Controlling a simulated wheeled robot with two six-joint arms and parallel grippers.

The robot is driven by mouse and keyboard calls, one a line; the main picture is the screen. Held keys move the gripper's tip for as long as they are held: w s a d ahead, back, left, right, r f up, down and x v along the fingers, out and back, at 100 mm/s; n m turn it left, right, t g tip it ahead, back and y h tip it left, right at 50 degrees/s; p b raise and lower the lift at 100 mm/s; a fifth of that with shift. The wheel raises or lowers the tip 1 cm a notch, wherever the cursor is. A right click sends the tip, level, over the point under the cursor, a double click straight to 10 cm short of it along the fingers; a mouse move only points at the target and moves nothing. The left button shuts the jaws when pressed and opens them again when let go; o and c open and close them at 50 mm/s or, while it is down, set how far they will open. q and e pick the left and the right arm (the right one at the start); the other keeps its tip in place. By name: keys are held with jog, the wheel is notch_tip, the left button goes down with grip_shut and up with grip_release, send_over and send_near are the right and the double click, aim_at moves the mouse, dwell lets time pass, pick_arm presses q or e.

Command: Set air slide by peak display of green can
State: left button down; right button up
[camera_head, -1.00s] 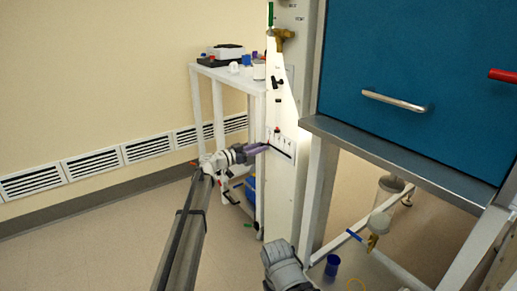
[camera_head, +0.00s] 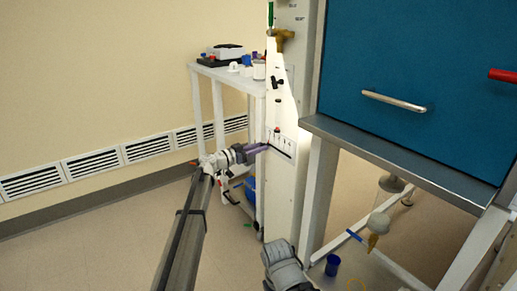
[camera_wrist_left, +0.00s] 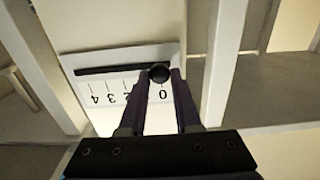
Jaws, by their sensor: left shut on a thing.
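My left gripper (camera_head: 264,148) is shut on the round black slide knob (camera_wrist_left: 158,72), on the lower part of a white upright panel (camera_head: 283,205). In the left wrist view the slide's scale plate (camera_wrist_left: 105,88) appears upside down, with a dark slot and the marks 0, 2, 3 and 4 in sight. The knob is close to the 0 mark; the fingers cover the place of the 1. A green upright piece (camera_head: 271,14) shows at the top of the panel; I cannot tell whether it is the green can. No display is readable.
A white shelf (camera_head: 228,74) with small items stands left of the panel. A blue cabinet front (camera_head: 400,60) with a metal handle (camera_head: 393,101) and steel ledge (camera_head: 385,155) is at right. A blue cup (camera_head: 332,265) stands low. The floor at left is clear.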

pick_arm(q)
jog(key=s+d, duration=0.1)
jog(key=s, duration=0.1)
jog(key=s+d, duration=0.2)
jog(key=s, duration=0.1)
jog(key=s+d, duration=0.2)
jog(key=shift+s+d, duration=0.1)
jog(key=shift+s, duration=0.15)
jog(key=shift+w, duration=0.1)
jog(key=c, duration=0.6)
grip_release()
send_near(284, 153)
jog(key=v, duration=0.3)
